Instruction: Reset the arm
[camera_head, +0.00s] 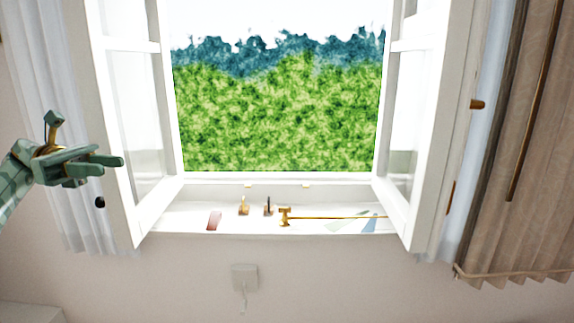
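My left arm comes in from the left edge, and its green gripper (110,157) is held up in front of the left window sash. The fingers point right and show nearly edge-on, so I cannot tell whether they are apart or shut. No object shows between them. My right arm and gripper are not in view.
Two white window sashes, left (173,190) and right (394,206), stand open into the room. The sill (190,217) carries a brass stay bar (325,217), small fittings and several flat coloured pieces. Sheer curtains hang at both sides, with a beige curtain (535,150) at right.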

